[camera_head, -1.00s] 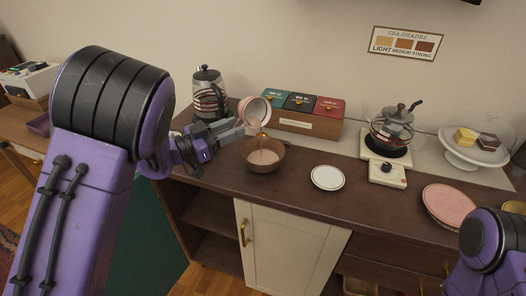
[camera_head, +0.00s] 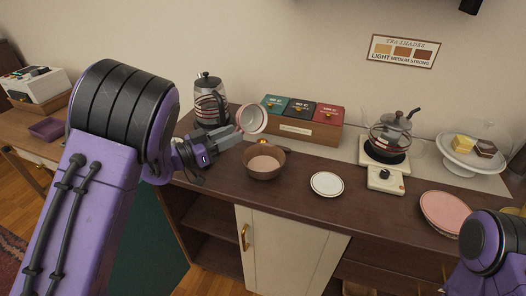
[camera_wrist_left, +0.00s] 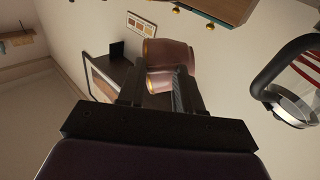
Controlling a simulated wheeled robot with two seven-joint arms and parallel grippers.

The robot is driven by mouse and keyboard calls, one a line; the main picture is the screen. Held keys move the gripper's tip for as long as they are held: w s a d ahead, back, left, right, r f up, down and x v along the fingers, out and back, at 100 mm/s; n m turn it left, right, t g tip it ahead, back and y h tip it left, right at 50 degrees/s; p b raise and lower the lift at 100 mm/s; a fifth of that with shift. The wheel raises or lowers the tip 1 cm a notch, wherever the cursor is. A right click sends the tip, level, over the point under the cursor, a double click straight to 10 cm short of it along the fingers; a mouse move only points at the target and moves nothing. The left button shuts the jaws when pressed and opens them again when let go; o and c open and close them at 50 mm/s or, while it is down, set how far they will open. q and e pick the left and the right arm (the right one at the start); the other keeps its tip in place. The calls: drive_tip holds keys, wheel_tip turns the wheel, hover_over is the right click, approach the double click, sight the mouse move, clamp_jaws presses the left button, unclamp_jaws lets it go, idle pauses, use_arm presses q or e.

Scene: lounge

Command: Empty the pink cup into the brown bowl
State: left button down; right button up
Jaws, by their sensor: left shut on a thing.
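The pink cup (camera_head: 253,119) is tipped on its side above and behind the brown bowl, its white inside facing me. My left gripper (camera_head: 232,135) is shut on the cup from the left. In the left wrist view the cup (camera_wrist_left: 167,55) sits between the gripper's fingers (camera_wrist_left: 157,90). The brown bowl (camera_head: 264,175) stands upright on the counter and holds a light brown liquid. A small golden spot shows at its far rim; I cannot tell what it is. No clear stream runs from the cup. My right arm shows at the lower right, its gripper out of frame.
A kettle (camera_head: 210,103) stands behind my left gripper. A box with coloured lids (camera_head: 302,118) is behind the bowl. A white plate (camera_head: 327,184) lies to the bowl's right, then a glass pot (camera_head: 391,132) on a burner, a cake stand (camera_head: 470,159) and a pink plate (camera_head: 447,213).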

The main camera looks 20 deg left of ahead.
use_arm(q)
drive_tip(key=w+a+f+n+y+p, duration=0.15)
drive_tip(key=w+a+n+p, duration=0.25)
drive_tip(key=n+p, duration=0.95)
drive_tip(key=shift+n, duration=0.95)
wheel_tip(320, 180, up, 4)
drive_tip(key=shift+a+r+p, duration=0.1)
drive_tip(key=shift+r+p, duration=0.05)
drive_tip(key=shift+p, duration=1)
